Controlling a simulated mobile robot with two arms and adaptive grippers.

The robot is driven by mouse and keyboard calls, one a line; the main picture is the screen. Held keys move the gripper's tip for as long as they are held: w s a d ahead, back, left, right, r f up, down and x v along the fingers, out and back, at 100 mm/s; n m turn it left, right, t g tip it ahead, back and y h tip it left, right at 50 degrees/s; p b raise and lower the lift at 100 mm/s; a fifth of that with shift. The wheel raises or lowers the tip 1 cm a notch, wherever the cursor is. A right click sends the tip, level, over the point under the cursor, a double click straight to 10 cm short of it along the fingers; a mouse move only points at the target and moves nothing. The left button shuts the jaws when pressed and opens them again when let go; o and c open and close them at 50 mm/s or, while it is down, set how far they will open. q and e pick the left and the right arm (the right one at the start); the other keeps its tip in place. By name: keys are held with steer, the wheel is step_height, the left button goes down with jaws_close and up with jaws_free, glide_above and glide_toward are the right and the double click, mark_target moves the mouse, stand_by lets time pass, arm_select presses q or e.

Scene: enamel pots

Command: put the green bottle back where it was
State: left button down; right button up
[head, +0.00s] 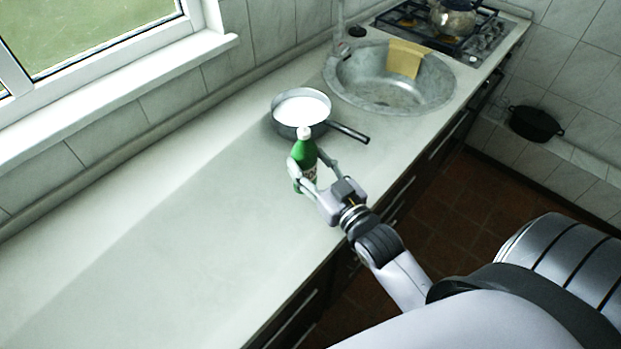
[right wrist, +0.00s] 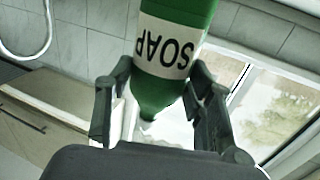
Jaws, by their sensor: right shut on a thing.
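The green bottle (head: 305,151) has a white cap and stands roughly upright in front of the pan in the head view. In the right wrist view the bottle (right wrist: 160,90) appears upside down, with a white label reading SOAP. My right gripper (head: 315,172) is shut on the bottle, one finger on each side of its body. Whether the bottle's base touches the worktop (head: 190,230) is hard to tell, as the gripper hides part of it. My left gripper is out of view.
A grey pan (head: 285,129) with white contents sits just behind the bottle, its dark handle (head: 349,132) pointing right. Beyond are a round sink (head: 350,92) with a yellow cloth (head: 405,58) and a stove (head: 480,40) holding a glass kettle (head: 452,18). The worktop to the left is clear.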

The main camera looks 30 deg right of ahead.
mark_target(311, 180)
steer(key=shift+f, duration=0.7)
step_height(311, 180, down, 2)
steer(key=shift+f, duration=0.2)
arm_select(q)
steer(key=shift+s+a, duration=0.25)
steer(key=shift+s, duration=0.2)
arm_select(e)
steer(key=shift+f, duration=0.45)
steer(key=o, duration=0.9)
steer(key=shift+f, duration=0.25)
steer(key=o, duration=0.5)
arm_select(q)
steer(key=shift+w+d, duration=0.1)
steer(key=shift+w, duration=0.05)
arm_select(e)
steer(key=shift+r, duration=0.1)
